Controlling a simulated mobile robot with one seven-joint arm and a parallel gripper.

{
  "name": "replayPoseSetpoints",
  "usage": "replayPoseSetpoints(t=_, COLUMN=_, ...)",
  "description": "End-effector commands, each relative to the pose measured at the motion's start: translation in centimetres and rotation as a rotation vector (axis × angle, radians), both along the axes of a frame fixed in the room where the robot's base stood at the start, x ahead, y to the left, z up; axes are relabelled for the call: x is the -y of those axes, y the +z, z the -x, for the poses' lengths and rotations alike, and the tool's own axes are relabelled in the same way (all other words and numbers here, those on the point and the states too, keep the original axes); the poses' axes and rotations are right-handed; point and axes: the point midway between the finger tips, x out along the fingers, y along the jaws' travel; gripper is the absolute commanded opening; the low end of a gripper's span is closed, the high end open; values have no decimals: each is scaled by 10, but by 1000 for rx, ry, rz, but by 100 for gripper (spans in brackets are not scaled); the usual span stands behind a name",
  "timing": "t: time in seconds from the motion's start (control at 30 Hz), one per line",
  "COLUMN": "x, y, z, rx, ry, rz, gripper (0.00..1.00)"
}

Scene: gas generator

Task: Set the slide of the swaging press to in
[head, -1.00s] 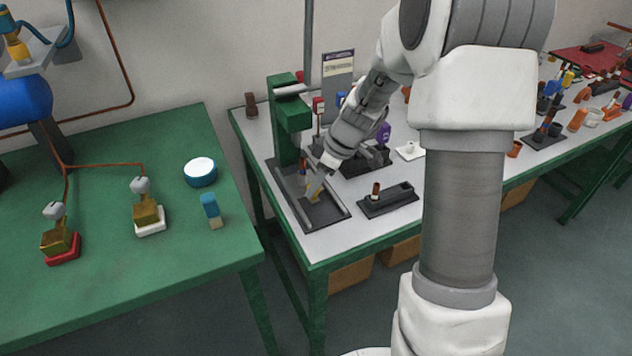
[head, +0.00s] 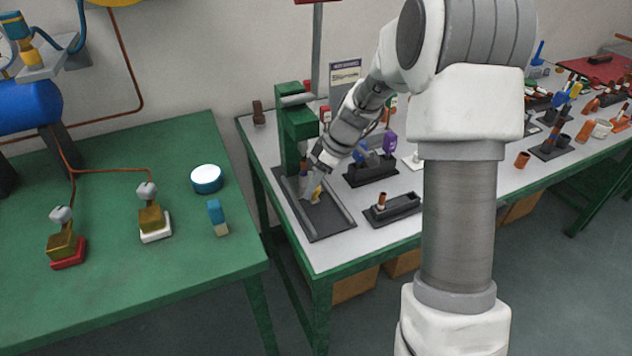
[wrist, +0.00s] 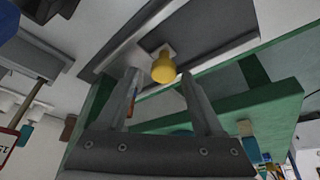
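The swaging press (head: 297,125) is a green column with a dark base plate (head: 326,222) between grey rails, on the grey bench. A yellow knob (head: 317,193), apparently the handle of its slide, stands over the base plate in front of the column. My gripper (head: 311,188) reaches down at the knob from the upper right. In the wrist view the yellow knob (wrist: 163,68) lies between the two fingertips of my gripper (wrist: 160,76), with a gap on each side. The fingers are open.
A black holder with a brown peg (head: 392,209) sits right of the press. A dark stand with a purple-topped part (head: 390,143) is behind it. A green table (head: 120,270) with several fittings is at the left, across a narrow gap.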

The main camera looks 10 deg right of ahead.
Motion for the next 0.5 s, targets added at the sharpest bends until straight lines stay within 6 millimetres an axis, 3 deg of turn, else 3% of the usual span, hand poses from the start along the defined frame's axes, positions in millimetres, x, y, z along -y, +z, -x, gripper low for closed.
replayPoseSetpoints(t=0.27, x=2, y=4, z=2, rx=-2, ry=-1, rz=0, gripper=69)
replayPoseSetpoints(t=0.5, x=16, y=45, z=10, rx=2, ry=-3, rz=1, gripper=69)
